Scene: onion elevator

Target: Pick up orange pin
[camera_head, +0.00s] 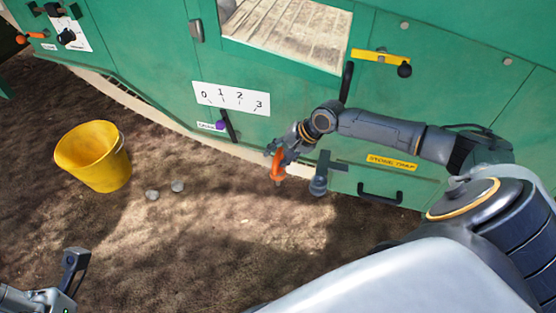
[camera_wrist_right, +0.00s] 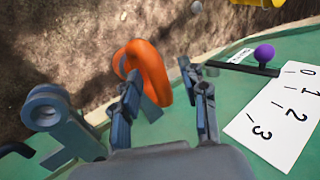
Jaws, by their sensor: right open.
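The orange pin (camera_head: 278,168) is a looped orange handle at the low edge of the green machine, left of a grey bracket (camera_head: 319,180). In the right wrist view the orange pin (camera_wrist_right: 152,68) stands just ahead of my right gripper (camera_wrist_right: 166,88), nearer its left finger. That gripper is open, with its fingers apart; contact with the pin cannot be told. In the head view my right gripper (camera_head: 284,150) partly covers the pin. Part of my left gripper (camera_head: 72,263) shows at the lower left; its jaws are not clear.
The green machine (camera_head: 150,60) carries a 0–3 scale plate (camera_head: 231,98), a purple-knobbed lever (camera_head: 221,125) and a black handle (camera_head: 380,195). A yellow bucket (camera_head: 93,157) and two stones (camera_head: 177,186) are on the brown ground. The ground in front is mostly clear.

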